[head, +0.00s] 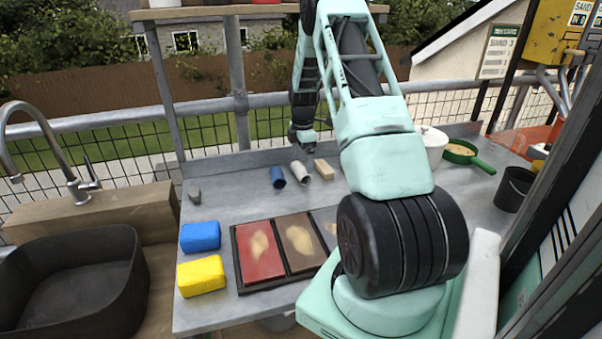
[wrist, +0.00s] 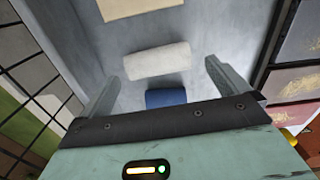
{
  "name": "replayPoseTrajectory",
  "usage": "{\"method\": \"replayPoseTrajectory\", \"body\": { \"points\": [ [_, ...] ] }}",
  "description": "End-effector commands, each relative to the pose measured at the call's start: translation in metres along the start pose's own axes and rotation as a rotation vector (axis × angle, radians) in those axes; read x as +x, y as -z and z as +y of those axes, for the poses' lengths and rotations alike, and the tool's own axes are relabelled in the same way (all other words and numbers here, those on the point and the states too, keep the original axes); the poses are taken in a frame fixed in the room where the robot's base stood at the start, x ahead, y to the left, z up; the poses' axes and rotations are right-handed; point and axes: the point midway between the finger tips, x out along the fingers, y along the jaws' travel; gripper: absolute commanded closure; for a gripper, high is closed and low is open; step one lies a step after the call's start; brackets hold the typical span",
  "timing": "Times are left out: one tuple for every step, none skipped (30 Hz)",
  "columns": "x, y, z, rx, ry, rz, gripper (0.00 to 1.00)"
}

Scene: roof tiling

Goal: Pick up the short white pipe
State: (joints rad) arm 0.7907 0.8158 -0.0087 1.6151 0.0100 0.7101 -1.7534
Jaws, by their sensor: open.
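The short white pipe (head: 299,171) lies on the grey metal worktop (head: 225,203), between a blue pipe (head: 278,177) and a tan block (head: 325,169). In the wrist view the white pipe (wrist: 157,61) lies crosswise ahead of the gap between my fingers, with the blue pipe (wrist: 166,97) nearer to the gripper body and the tan block (wrist: 138,7) beyond. My gripper (wrist: 168,78) is open and empty, above the pipes. In the head view my gripper (head: 303,142) hangs just over the white pipe, and its fingers are too small to make out.
A dark tray (head: 237,252) with red and brown panels lies at the front. A blue sponge (head: 200,237) and yellow sponge (head: 201,276) sit left of it. A white bucket (head: 434,146) and green pan (head: 462,152) stand right. Mesh railing runs behind.

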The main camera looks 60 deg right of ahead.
Motion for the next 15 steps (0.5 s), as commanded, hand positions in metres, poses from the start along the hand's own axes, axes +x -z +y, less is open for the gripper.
{"method": "replayPoseTrajectory", "body": {
  "points": [
    [0.005, 0.001, 0.000, -0.001, 0.004, 0.001, 0.00],
    [0.009, 0.002, 0.001, -0.001, 0.004, 0.000, 0.00],
    [0.015, 0.003, 0.001, -0.002, 0.004, 0.000, 0.00],
    [0.019, 0.003, 0.002, -0.002, 0.005, 0.000, 0.00],
    [0.024, 0.004, 0.002, -0.003, 0.005, 0.000, 0.00],
    [0.030, 0.005, 0.003, -0.003, 0.004, 0.000, 0.00],
    [0.034, 0.004, 0.003, -0.001, 0.004, 0.000, 0.00],
    [0.038, 0.004, 0.003, -0.001, 0.004, 0.000, 0.00],
    [0.042, 0.004, 0.003, -0.001, 0.003, 0.000, 0.00],
    [0.044, 0.004, 0.003, -0.001, 0.002, 0.000, 0.00],
    [0.046, 0.004, 0.003, -0.001, 0.001, -0.001, 0.00],
    [0.048, 0.004, 0.003, -0.001, 0.001, -0.001, 0.00],
    [0.049, 0.004, 0.003, -0.001, 0.001, -0.001, 0.00],
    [0.049, 0.004, 0.003, -0.001, 0.001, -0.001, 0.00],
    [0.049, 0.004, 0.003, -0.001, 0.001, -0.001, 0.00]
  ]
}}
